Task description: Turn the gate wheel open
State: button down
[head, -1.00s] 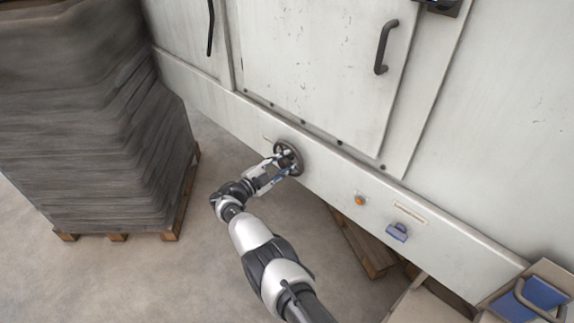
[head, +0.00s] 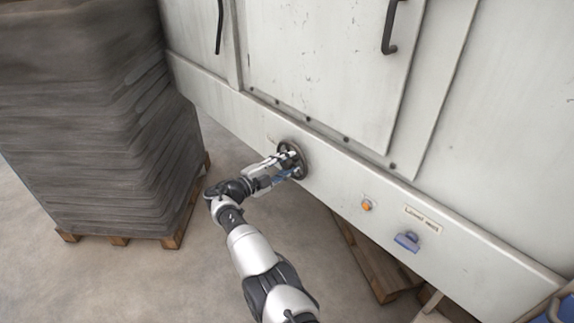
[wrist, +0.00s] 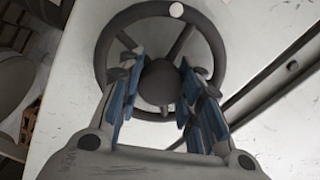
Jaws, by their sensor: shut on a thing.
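The gate wheel (head: 303,161) is a dark, spoked handwheel on the lower front of the pale machine. In the wrist view its round rim (wrist: 103,58) and dark hub (wrist: 160,84) face me, with a white dot on the rim near the top. My gripper (head: 287,164) is at the wheel, with its blue-padded fingers (wrist: 160,92) on either side of the hub. It is shut on the wheel. The fingers hide parts of the rim and spokes, and the exact contact is hard to see.
An orange button (head: 367,205), a blue fitting (head: 407,241) and a small label (head: 423,220) sit right of the wheel. A tall stack of grey sacks (head: 100,120) on a pallet stands at left. Another pallet (head: 375,262) lies beneath the machine. The floor between is clear.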

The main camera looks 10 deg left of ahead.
jog(key=shift+a, duration=0.1)
dwell(0.4)
jog(key=c, duration=1.1)
grip_release()
